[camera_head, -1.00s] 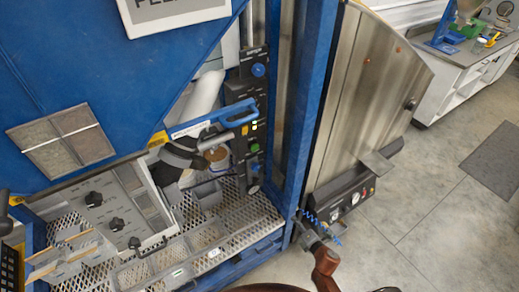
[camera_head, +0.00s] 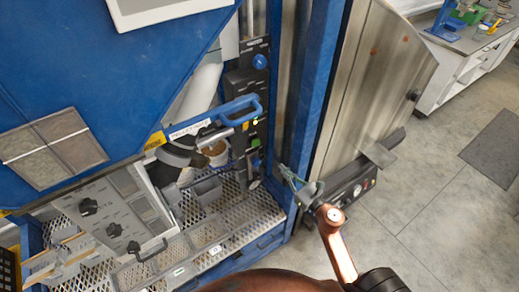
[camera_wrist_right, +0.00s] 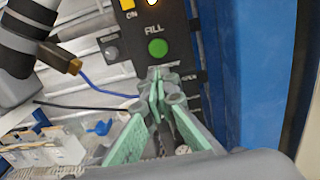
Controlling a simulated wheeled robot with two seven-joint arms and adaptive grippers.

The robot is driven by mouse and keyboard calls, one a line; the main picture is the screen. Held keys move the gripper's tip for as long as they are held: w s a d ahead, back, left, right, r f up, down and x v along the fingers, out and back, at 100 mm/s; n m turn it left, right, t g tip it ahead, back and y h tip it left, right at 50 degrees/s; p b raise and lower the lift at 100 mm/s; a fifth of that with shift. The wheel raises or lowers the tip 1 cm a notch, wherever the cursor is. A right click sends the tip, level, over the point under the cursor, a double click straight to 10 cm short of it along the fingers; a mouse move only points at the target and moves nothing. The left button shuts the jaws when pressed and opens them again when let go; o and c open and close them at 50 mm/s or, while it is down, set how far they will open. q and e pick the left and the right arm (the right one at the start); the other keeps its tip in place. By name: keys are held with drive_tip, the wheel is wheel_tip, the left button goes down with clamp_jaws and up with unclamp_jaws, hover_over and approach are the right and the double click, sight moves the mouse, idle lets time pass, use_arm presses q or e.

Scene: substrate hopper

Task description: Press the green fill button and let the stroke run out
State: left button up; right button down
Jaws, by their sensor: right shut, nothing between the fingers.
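The green fill button (camera_wrist_right: 157,48) is a round button under the word FILL on a dark control panel (camera_wrist_right: 180,60) in the right wrist view. In the head view the green button (camera_head: 256,142) is small, low on the upright panel (camera_head: 248,80). My right gripper (camera_wrist_right: 158,78) has green fingers, shut and empty, with the tips just below the button in the picture. No contact with the button shows. In the head view this gripper (camera_head: 288,174) is right of and below the button, in front of the blue post. My left gripper is not in view.
A blue handle (camera_head: 240,108) reaches across the panel. A blue post (camera_head: 314,95) stands right of it, and a steel chute (camera_head: 365,90) beyond. A perforated shelf (camera_head: 240,215) lies below. In the wrist view a blue cable (camera_wrist_right: 95,85) hangs left of the fingers.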

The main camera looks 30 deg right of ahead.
drive_tip(key=p, duration=0.1)
approach(257, 144)
drive_tip(key=w, duration=0.4)
drive_tip(key=w+a+p, duration=0.1)
drive_tip(key=shift+w+a+r, duration=0.15)
drive_tip(key=shift+w+r, duration=0.1)
drive_tip(key=shift+w, duration=0.55)
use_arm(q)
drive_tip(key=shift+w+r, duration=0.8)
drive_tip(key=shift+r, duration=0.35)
